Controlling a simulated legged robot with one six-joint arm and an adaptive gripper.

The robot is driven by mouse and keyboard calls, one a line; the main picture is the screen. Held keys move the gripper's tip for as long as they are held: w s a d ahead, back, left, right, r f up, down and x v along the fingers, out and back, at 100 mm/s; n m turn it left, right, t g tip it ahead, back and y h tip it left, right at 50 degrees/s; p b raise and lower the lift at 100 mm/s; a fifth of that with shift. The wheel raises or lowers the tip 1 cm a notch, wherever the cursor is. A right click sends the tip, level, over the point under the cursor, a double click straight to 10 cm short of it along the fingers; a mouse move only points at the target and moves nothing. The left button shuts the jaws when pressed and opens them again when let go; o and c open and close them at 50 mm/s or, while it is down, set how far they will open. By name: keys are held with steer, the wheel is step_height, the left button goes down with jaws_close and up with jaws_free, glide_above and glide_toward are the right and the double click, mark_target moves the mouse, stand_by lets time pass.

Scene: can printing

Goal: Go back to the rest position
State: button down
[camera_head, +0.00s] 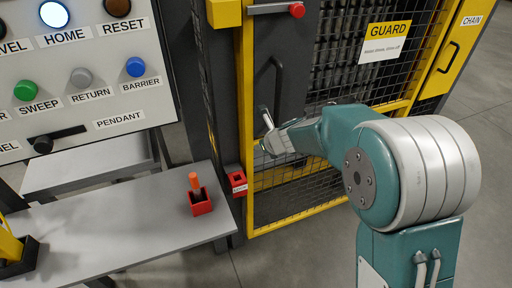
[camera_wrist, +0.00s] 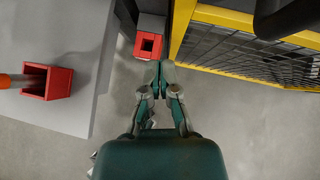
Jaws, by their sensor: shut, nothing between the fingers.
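My gripper (camera_wrist: 160,92) is shut with nothing between its fingers. In the wrist view its fingertips point toward a red square socket (camera_wrist: 148,46) with a dark hole. They appear over open floor, and I cannot tell the gap to the socket. In the head view my gripper (camera_head: 267,127) is in front of the yellow-framed guard door, near its dark handle (camera_head: 277,85). The same red socket (camera_head: 237,181) is mounted low beside the door frame, with a small label under it.
A red holder (camera_head: 201,203) with an orange-handled item (camera_head: 194,181) stands on the grey table (camera_head: 150,235). A button panel (camera_head: 80,75) is at the upper left. The mesh guard door (camera_head: 290,185) borders the right side. Open floor (camera_head: 290,262) lies below it.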

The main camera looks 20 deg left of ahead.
steer(key=s+d+r+n+h, duration=0.1)
steer(key=s+d+r+n, duration=1.15)
steer(key=d, duration=0.35)
steer(key=s+d+r+n+h, duration=0.1)
steer(key=s+d+n+h, duration=0.5)
steer(key=s+d+n, duration=0.7)
steer(key=s+d, duration=0.3)
steer(key=s, duration=0.1)
steer(key=shift+s+d+r, duration=0.2)
steer(key=shift+d+r, duration=0.05)
steer(key=shift+w+a, duration=0.1)
steer(key=shift+a, duration=0.05)
